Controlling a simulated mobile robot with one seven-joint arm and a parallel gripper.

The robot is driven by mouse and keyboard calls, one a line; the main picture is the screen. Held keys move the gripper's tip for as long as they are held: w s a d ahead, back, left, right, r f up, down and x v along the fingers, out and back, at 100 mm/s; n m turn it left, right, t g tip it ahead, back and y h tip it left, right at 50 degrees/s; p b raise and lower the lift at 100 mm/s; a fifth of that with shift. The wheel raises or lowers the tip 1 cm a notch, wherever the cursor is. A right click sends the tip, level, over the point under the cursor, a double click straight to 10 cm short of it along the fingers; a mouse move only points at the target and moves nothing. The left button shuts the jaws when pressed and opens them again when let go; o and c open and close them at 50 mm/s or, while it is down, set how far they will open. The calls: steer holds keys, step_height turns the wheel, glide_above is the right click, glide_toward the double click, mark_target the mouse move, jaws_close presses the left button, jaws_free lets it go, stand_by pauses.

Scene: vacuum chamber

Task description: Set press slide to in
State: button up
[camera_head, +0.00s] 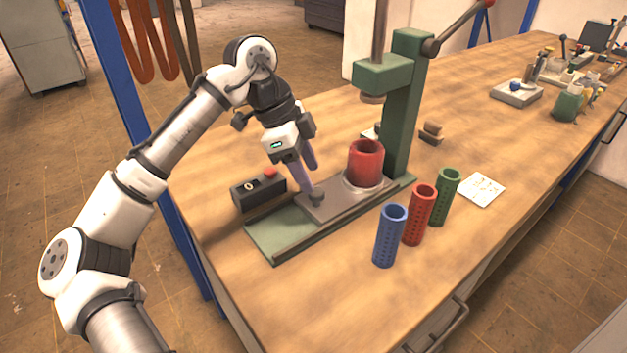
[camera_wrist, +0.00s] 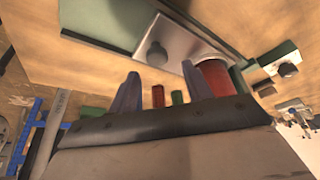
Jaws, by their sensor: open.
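The press (camera_head: 400,110) is a green frame on a long green base. Its slide (camera_head: 338,207) is a flat grey metal plate on that base, also in the wrist view (camera_wrist: 185,40). A dark knob (camera_head: 316,198) stands at the slide's near left end; it shows in the wrist view (camera_wrist: 157,54). A red cylinder (camera_head: 366,163) stands upright towards the slide's far end, near the column; its exact alignment under the ram is unclear. My gripper (camera_head: 313,180) is open with purple fingers, pointing down at the knob. In the wrist view the knob appears beyond the fingertips (camera_wrist: 160,69); contact is unclear.
A dark control box (camera_head: 258,192) with a red button stands left of the base. Blue (camera_head: 390,235), red (camera_head: 419,215) and green (camera_head: 445,197) perforated tubes stand at the right. A white sheet (camera_head: 481,190) lies behind them. The front bench is clear.

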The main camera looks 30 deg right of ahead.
steer(key=v, duration=0.9)
steer(key=shift+r, duration=0.4)
